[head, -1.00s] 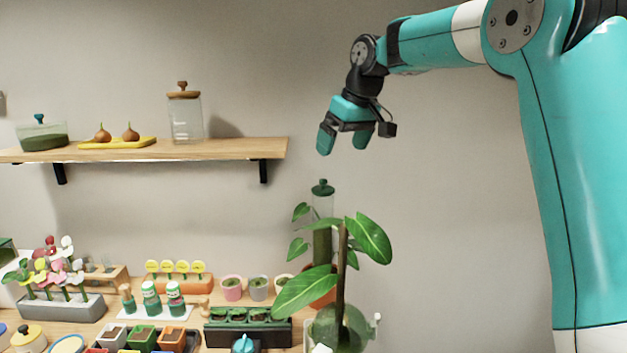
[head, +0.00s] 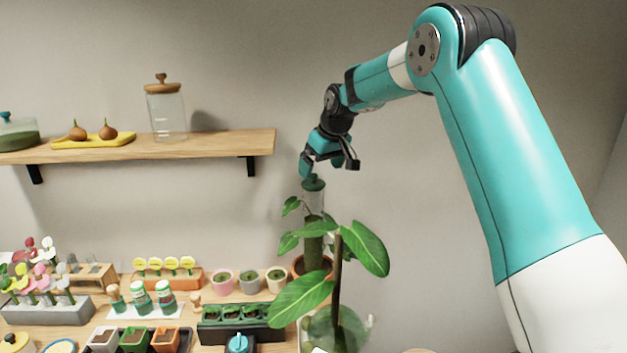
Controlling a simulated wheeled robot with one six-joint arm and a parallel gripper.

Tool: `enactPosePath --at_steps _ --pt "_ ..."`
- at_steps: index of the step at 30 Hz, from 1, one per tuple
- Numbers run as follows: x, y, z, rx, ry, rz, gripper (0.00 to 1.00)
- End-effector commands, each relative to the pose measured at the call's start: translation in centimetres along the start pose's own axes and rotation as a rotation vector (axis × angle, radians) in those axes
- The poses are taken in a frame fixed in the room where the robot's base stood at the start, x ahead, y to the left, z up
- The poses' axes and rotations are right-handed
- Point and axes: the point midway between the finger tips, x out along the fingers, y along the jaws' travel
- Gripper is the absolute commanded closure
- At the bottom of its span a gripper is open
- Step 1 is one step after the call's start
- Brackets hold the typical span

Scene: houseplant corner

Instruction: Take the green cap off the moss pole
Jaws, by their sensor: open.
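The green cap (head: 313,184) sits on top of the moss pole (head: 314,226). The pole's upper part looks clear and its lower part dark green. It stands upright in a terracotta pot (head: 298,266) behind a large leafy plant. My gripper (head: 311,172) is open and points down, just above the cap in the picture. One teal finger overlaps or borders the cap's upper left side. I cannot tell whether it touches the cap or stands in front of it. The other finger is partly hidden by the gripper's dark parts.
A large-leaved plant (head: 363,248) stands in front of the pole. A wall shelf (head: 210,145) at the left carries a glass jar (head: 167,112). Small pots (head: 248,282) and planters crowd the table below. The wall right of the pole is clear.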

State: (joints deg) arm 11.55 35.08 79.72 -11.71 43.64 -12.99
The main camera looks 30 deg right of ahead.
Motion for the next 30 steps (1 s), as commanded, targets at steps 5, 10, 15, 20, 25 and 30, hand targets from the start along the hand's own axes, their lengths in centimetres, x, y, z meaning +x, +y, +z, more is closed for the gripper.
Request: enactPosePath --at_steps 5,10,15,20,25,30 --pt "1.6 0.0 -0.1 0.002 -0.006 -0.003 0.01" --pt "4.1 0.1 -0.1 0.002 -0.004 -0.001 0.01" --pt "5.2 0.1 -0.1 0.001 0.000 0.000 0.01" --pt "5.2 0.1 0.0 0.001 0.000 0.000 0.01" --pt "5.2 0.1 0.0 0.001 0.000 0.000 0.40" --pt "5.2 0.1 0.0 0.001 0.000 0.000 0.54"
